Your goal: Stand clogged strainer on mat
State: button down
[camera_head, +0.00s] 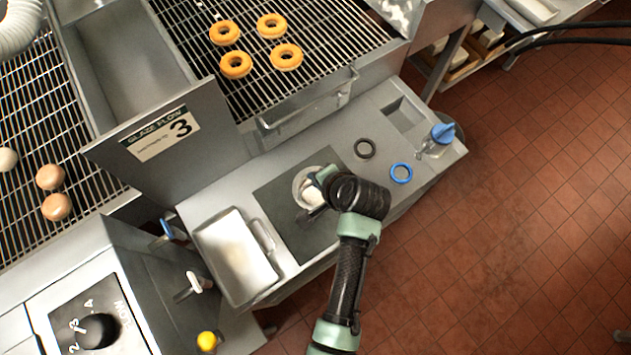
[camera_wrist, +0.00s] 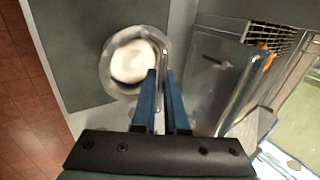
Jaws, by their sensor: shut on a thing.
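The clogged strainer (camera_head: 301,184) is a round metal cup filled with a pale, cream-coloured mass. It is over the dark grey mat (camera_head: 285,225), open side up, near the mat's upper right part. In the wrist view the strainer (camera_wrist: 133,62) shows its shiny rim around the pale clog, with the mat (camera_wrist: 65,45) beside it. My gripper (camera_wrist: 161,80) is shut on the strainer's near right side, its blue fingers close together there. In the head view my gripper (camera_head: 318,187) partly covers the strainer. I cannot tell whether the strainer's base touches the mat.
A metal tray (camera_head: 235,262) stands left of the mat. A dark ring (camera_head: 365,148), a blue ring (camera_head: 401,173) and a blue-topped item (camera_head: 443,132) are to the right on the counter. The glaze flow panel (camera_head: 165,140) and a rack with doughnuts (camera_head: 287,57) stand behind.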

aim_at(316, 196)
jog(key=shift+f, duration=1.95)
jog(key=shift+f, duration=0.1)
jog(key=c, duration=1)
grip_release()
jog(key=shift+f, duration=0.1)
jog(key=shift+o, duration=0.2)
